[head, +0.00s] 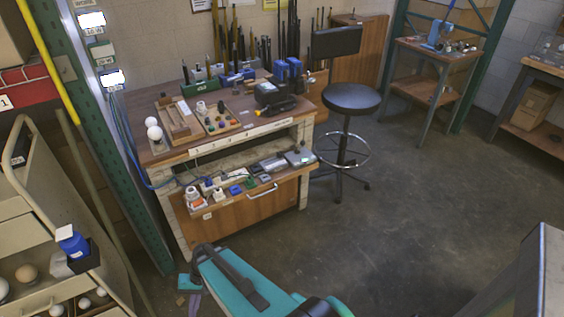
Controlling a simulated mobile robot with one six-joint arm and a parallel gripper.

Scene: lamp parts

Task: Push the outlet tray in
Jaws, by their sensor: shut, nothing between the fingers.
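The outlet tray (228,215) sticks out from the front of the wooden workbench, below its top. It has a brown wooden front with a pale bar handle (262,191). White and coloured outlet parts and small grey boxes lie along its top. My teal arm reaches up from the bottom edge, and my gripper (190,284) is small and partly hidden at its far end, low in front of the bench. It looks shut and empty, apart from the tray front.
The workbench top (160,149) carries bulbs, tool racks and small boxes. A black stool (351,98) stands close to its right side. A green post (130,170) and a shelf cart (60,200) stand at left. The floor (420,190) at right is clear.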

